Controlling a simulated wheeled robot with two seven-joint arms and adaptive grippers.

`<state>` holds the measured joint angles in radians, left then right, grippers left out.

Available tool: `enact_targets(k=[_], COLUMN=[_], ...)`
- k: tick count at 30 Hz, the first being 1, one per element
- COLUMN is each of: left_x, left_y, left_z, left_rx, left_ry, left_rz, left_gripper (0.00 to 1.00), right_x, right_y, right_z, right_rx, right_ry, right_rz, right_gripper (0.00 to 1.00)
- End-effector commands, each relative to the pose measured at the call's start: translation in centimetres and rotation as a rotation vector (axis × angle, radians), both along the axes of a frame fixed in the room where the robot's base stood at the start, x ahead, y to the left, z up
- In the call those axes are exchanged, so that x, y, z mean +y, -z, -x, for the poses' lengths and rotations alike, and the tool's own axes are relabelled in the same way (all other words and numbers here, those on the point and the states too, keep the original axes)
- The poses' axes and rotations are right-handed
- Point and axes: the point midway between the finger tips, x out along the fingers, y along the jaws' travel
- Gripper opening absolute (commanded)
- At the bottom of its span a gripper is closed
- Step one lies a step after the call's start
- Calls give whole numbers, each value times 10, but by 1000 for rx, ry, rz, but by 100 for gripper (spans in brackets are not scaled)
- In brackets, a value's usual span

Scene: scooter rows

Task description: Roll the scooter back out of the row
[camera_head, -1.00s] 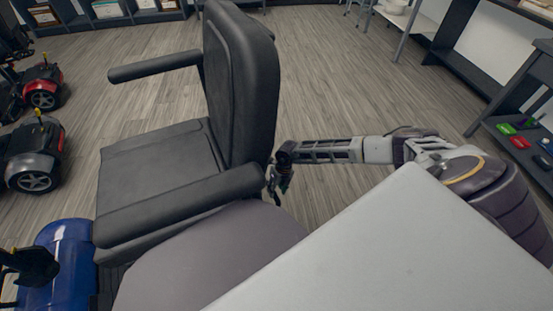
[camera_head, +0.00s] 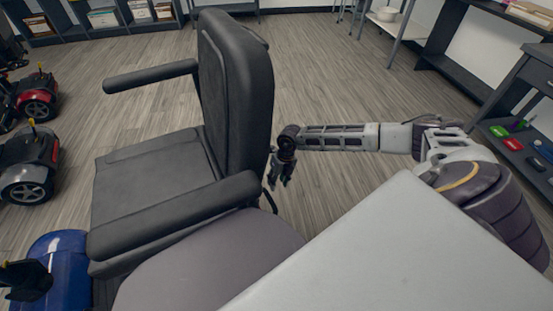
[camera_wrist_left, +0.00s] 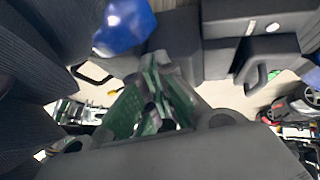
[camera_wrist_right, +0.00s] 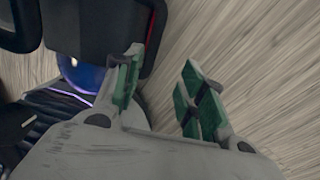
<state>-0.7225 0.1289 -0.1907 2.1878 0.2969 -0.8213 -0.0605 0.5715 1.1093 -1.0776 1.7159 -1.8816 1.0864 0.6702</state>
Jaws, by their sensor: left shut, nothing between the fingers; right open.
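The scooter has a dark grey seat (camera_head: 160,165) with armrests and a tall backrest (camera_head: 237,90). Part of its blue body (camera_head: 62,262) shows at the lower left of the head view, with a black part beside it. My right gripper (camera_head: 281,172) is just behind the backrest, pointing down, open and empty. In the right wrist view its green-padded fingers (camera_wrist_right: 160,92) are apart, the left one in front of a black scooter part with a red edge; I cannot tell if they touch. My left gripper (camera_wrist_left: 152,75) shows only in its wrist view, shut and empty, near dark scooter parts.
Two other scooters, a red one (camera_head: 38,100) and a grey one (camera_head: 28,170), stand at the left. Shelves (camera_head: 105,18) line the back wall. A dark shelf unit (camera_head: 515,150) with coloured items stands at the right. Bare wooden floor (camera_head: 330,85) lies behind the seat.

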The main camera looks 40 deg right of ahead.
Motion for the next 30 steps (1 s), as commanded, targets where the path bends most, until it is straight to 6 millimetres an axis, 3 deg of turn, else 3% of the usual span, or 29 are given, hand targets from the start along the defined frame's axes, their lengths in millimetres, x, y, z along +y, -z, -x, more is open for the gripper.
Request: enact_targets(k=[7,30], left_x=[0,0], left_y=[0,0], left_z=[0,0], left_rx=[0,0], left_ry=[0,0], left_rz=[0,0], left_gripper=[0,0], right_x=[-2,-2], right_y=[-15,-16], right_z=[1,1], right_rx=[1,1], right_ry=[-1,-1], right_rz=[-1,-1], right_gripper=[41,41])
